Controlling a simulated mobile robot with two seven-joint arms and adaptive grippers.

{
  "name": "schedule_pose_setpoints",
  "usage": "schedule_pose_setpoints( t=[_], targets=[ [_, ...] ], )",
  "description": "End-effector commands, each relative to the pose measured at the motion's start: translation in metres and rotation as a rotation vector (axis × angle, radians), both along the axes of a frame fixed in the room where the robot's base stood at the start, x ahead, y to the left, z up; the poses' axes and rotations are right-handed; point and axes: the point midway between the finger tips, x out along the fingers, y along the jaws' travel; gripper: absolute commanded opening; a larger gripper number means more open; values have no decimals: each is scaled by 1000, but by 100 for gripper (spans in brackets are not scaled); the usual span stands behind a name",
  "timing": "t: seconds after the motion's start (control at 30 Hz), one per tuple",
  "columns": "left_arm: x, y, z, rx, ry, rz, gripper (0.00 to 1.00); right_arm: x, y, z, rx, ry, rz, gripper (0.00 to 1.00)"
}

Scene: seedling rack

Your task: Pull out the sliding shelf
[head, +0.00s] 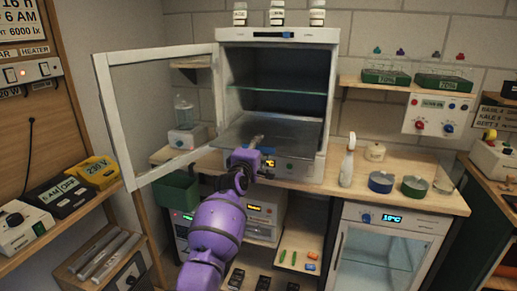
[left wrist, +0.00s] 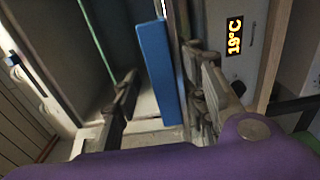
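The white cabinet (head: 328,80) stands open on the wooden bench, its glazed door (head: 158,110) swung out to the left. The low sliding shelf (head: 300,132) is a dark, flat plate near the cabinet floor. My left gripper (head: 258,142) is at its front edge, partly hiding it. In the left wrist view a blue bar (left wrist: 156,75), seemingly the shelf's front handle, lies between the spread fingers of my left gripper (left wrist: 160,72). The fingers are apart, with a visible gap on the left of the bar. My right gripper is not in view.
A higher glass shelf (head: 280,90) spans the cabinet. A green bin (head: 176,192) hangs at the bench's left front. A white spray bottle (head: 348,160) and small round tins (head: 381,182) stand on the bench to the right. The cabinet's display (left wrist: 234,36) reads 19°C.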

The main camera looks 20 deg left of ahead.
Motion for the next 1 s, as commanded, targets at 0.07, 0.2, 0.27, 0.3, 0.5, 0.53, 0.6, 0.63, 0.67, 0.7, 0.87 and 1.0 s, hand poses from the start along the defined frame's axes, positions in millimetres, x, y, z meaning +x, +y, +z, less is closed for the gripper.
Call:
schedule_pose_setpoints(
  t=[0.07, 0.2, 0.27, 0.3, 0.5, 0.53, 0.6, 0.63, 0.67, 0.7, 0.87, 1.0],
  targets=[
    [0, 0, 0, 0, 0, 1, 38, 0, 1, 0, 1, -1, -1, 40],
    [0, 0, -2, 0, 3, 0, 38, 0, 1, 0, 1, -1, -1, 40],
    [0, 0, -3, 0, 4, 0, 38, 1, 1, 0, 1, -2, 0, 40],
    [-1, 0, -3, 0, 4, 0, 38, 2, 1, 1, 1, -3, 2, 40],
    [-15, 0, -5, -1, 5, -1, 38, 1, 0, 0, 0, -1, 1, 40],
    [-19, 0, -5, -1, 5, -1, 38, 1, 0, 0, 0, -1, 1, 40],
    [-30, 1, -5, -1, 5, 0, 38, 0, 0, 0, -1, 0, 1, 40],
    [-36, 1, -5, -1, 4, 1, 38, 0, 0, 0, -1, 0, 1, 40],
    [-42, 1, -5, -2, 4, 0, 38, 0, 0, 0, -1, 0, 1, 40],
    [-50, 2, -5, -2, 4, 1, 38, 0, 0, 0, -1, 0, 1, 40],
    [-82, 3, -4, -1, 3, 1, 38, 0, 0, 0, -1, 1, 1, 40],
    [-104, 4, -3, 0, 3, 1, 38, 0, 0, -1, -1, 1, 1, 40]
  ],
)
